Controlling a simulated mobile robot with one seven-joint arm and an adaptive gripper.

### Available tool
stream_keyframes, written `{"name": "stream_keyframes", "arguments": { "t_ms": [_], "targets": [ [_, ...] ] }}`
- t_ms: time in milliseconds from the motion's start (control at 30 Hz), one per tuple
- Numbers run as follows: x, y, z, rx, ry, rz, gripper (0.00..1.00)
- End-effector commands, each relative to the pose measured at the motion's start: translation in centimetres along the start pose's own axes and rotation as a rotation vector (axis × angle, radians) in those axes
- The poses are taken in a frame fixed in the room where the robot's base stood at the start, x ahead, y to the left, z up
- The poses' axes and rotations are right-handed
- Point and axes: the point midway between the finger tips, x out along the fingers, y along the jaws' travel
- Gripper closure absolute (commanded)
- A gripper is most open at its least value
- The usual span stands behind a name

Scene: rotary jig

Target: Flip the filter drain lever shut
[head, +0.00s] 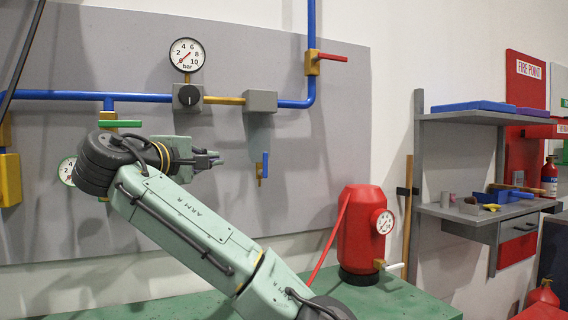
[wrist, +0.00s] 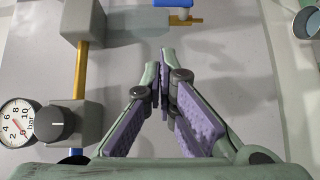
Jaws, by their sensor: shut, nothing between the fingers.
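The filter (head: 262,101) is a grey block with a see-through bowl under it on the wall panel. Below it is a small brass drain valve (head: 259,180) with a blue lever (head: 265,160), which looks roughly upright in the head view. In the wrist view the brass valve (wrist: 186,20) is at the top, with the blue lever (wrist: 180,3) partly cut off by the edge. My gripper (head: 218,158) is shut and empty, left of the lever and apart from it in the head view. Its fingertips also show in the wrist view (wrist: 165,52).
A regulator knob (head: 189,95) and gauge (head: 187,54) are left of the filter. A red-handled valve (head: 325,57) is on the pipe above right, and a green handle (head: 120,124) is at left. A red tank (head: 361,230) stands on the green bench (head: 402,303) below right.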

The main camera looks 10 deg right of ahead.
Motion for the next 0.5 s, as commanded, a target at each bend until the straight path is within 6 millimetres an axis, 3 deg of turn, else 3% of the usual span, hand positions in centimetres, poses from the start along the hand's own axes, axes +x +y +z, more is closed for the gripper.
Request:
{"name": "stream_keyframes", "arguments": {
  "t_ms": [367, 500],
  "targets": [
    [-0.21, -0.04, -0.28, 0.000, 0.002, 0.000, 1.00],
    [0.64, 0.05, -0.23, -0.001, 0.000, -0.002, 1.00]
  ]
}}
